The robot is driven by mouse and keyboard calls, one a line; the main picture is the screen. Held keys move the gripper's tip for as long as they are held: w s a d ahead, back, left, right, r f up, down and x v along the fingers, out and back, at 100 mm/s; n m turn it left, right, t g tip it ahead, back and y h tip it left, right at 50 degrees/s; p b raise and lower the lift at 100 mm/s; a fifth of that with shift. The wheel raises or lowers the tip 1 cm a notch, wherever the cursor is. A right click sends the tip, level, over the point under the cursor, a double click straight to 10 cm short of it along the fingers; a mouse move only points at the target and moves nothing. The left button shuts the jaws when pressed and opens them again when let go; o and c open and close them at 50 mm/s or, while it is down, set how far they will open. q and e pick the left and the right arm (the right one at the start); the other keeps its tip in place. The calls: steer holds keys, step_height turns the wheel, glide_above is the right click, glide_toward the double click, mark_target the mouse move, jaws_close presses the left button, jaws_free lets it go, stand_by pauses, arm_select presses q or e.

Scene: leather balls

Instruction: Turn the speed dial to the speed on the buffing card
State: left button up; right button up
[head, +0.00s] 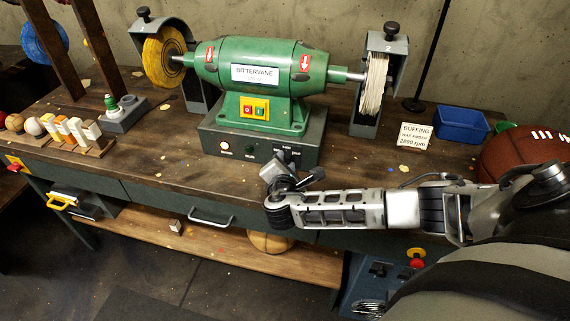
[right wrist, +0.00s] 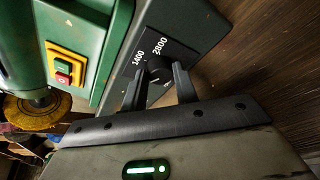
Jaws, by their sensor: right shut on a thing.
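The dark speed dial (right wrist: 159,68) is on the front panel of the green buffing machine (head: 262,72). In the right wrist view, its plate shows 1400 and 2800, and the dial's pointer is hard to make out. My right gripper (right wrist: 158,82) is shut on the dial, one finger on each side. In the head view the right gripper (head: 289,162) is at the panel's right end and hides most of the dial. The buffing card (head: 415,136) stands right of the machine; its small print looks like 2800 rpm. My left gripper is out of view.
Red and green switches (head: 254,107) sit on the machine above the panel. A yellow buffing wheel (head: 163,57) is at left, a white one (head: 372,85) at right. A blue tray (head: 461,125) and a brown leather ball (head: 525,152) lie at right.

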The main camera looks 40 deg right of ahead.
steer(key=shift+s+f+m+t+b, duration=0.15)
steer(key=shift+f+m+t+b, duration=0.25)
steer(key=shift+m+b, duration=0.4)
steer(key=shift+d+m+t+b, duration=0.1)
steer(key=shift+m+t+b, duration=0.2)
steer(key=shift+m+b, duration=0.25)
steer(key=shift+m+t+y+b, duration=0.35)
steer(key=shift+m+b, duration=0.3)
steer(key=shift+b, duration=0.3)
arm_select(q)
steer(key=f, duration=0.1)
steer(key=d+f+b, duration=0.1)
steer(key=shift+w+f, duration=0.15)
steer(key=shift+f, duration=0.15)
arm_select(e)
steer(key=shift+m, duration=0.4)
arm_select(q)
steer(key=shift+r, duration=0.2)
arm_select(e)
steer(key=shift+r, duration=0.1)
steer(key=o, duration=1)
steer(key=shift+c, duration=0.2)
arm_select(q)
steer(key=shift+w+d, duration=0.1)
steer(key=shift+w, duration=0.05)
